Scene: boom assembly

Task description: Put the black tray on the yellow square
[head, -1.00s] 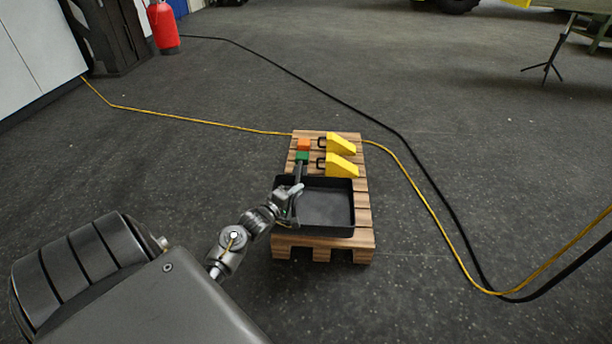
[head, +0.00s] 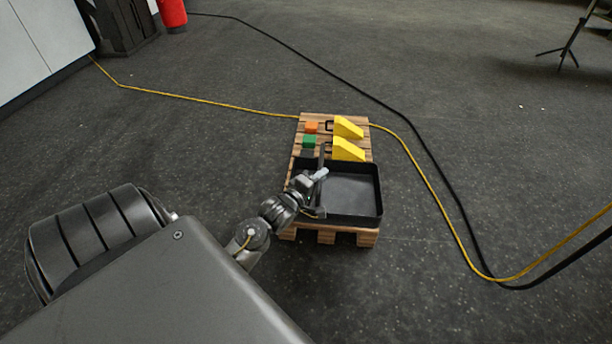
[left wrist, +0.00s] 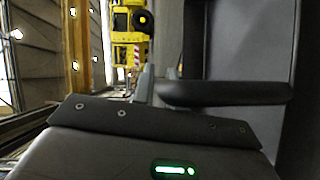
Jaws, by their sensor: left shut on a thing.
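The black tray (head: 352,194) is a shallow open box over the near part of a wooden pallet (head: 346,238), and it looks empty. Its right edge reaches slightly past the pallet's right side. My left gripper (head: 317,190) is at the tray's left wall and is shut on it. In the left wrist view, the tray's dark inside and rim (left wrist: 240,92) fill the right side. Whether the tray touches the pallet is hard to tell. No yellow square shows in these frames. My right gripper is not in view.
Two yellow wedges (head: 348,128) (head: 348,149), an orange block (head: 311,127) and a green block (head: 309,141) sit at the pallet's far end. Black and yellow cables (head: 440,197) cross the floor. A red cylinder (head: 173,13) stands far left. Floor right of the pallet is mostly clear.

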